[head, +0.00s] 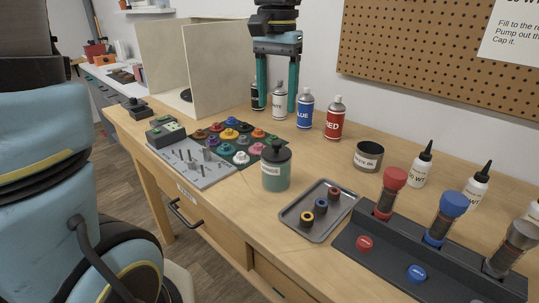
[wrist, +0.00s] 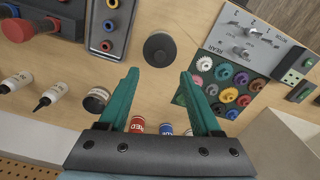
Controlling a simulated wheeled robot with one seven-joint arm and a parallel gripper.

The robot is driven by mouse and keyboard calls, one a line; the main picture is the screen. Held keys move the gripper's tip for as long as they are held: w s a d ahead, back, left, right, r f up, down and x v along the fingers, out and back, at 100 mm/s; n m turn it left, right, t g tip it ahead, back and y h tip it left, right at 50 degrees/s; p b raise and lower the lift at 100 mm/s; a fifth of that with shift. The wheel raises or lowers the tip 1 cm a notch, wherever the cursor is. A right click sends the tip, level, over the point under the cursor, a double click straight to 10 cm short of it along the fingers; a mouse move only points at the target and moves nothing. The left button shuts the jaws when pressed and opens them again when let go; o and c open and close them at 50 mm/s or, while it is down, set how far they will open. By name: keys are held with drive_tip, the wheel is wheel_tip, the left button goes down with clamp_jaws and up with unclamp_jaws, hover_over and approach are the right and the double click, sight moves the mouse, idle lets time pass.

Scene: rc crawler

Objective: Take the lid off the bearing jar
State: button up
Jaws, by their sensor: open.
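The bearing jar (head: 275,176) is a green jar with a light label. It stands upright on the workbench near its front edge. Its dark lid (head: 276,153) with a knob sits on top of it. In the wrist view the lid (wrist: 160,49) is seen from above, beyond my fingertips, and hides the jar body. My gripper (head: 277,106) is open and empty, fingers pointing down, above and behind the jar. Its two green fingers (wrist: 158,74) are apart in the wrist view, with nothing between them touching either finger.
A tray (head: 310,233) with several coloured rings lies right of the jar. A mat of coloured gears (head: 242,157) and a grey pegged board (head: 190,176) lie left. Spray cans (head: 335,119) stand behind, and a dark tin (head: 369,156) stands back right. A black rack (head: 385,253) holds red and blue-capped shocks.

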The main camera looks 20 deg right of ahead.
hover_over(277, 142)
drive_tip(key=f, duration=0.4)
drive_tip(key=shift+s+a, duration=0.1)
drive_tip(key=shift+a, duration=0.1)
drive_tip(key=shift+d+f+p, duration=0.15)
drive_tip(key=shift+f+p, duration=0.9)
drive_tip(key=shift+f, duration=1.6)
clamp_jaws()
